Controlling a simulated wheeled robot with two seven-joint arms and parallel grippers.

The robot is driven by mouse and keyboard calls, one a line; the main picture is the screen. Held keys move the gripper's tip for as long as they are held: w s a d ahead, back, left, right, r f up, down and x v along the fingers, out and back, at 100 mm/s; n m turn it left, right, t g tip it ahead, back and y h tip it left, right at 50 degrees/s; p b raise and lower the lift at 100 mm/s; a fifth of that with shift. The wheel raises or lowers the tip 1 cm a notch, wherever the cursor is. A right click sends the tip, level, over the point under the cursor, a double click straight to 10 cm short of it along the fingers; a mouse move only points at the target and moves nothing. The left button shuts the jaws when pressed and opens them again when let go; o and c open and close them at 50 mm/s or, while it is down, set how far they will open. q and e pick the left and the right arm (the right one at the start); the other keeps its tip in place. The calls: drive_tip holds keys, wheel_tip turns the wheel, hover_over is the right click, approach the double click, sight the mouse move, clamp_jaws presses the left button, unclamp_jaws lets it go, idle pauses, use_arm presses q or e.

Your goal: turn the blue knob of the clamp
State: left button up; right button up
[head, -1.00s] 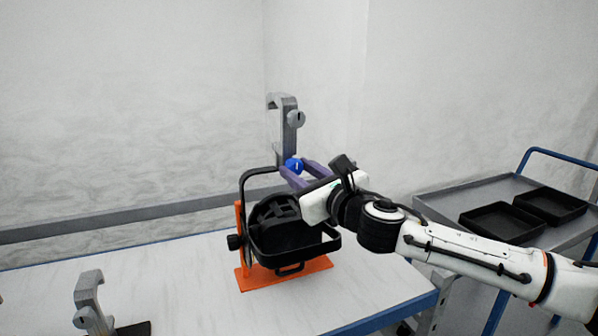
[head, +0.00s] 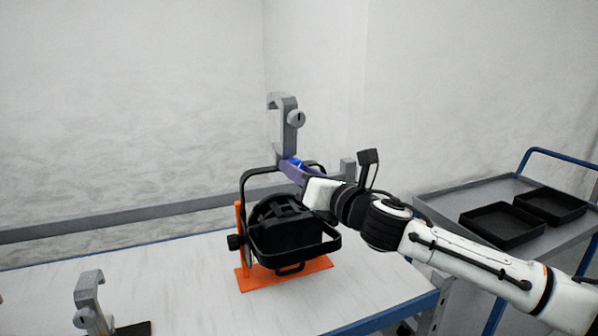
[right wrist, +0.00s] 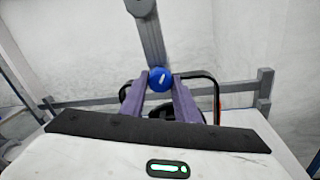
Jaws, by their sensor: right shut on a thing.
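The grey hook clamp (head: 286,120) stands upright above the black yoke of a par can (head: 285,225), which sits on an orange stand (head: 290,276) on the table. The blue knob (head: 297,162) is at the clamp's lower end, mostly hidden by my fingers in the head view. My right gripper (head: 291,170) is shut on the blue knob. In the right wrist view the knob (right wrist: 160,79) shows a white mark tilted up to the right, with a purple finger on each side, and the clamp (right wrist: 150,35) rises behind it. My left gripper is out of view.
Another grey clamp (head: 90,300) stands at the table's front left, by a black piece. A grey cart (head: 450,200) with two black trays (head: 500,222) is at the right.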

drive_tip(key=shift+m, duration=0.3)
drive_tip(key=shift+f, duration=0.1)
drive_tip(key=o, duration=1.1)
drive_tip(key=shift+c, duration=0.2)
drive_tip(key=shift+s, duration=0.1)
drive_tip(key=b+v, duration=0.1)
drive_tip(key=v, duration=0.9)
drive_tip(key=shift+d, duration=0.1)
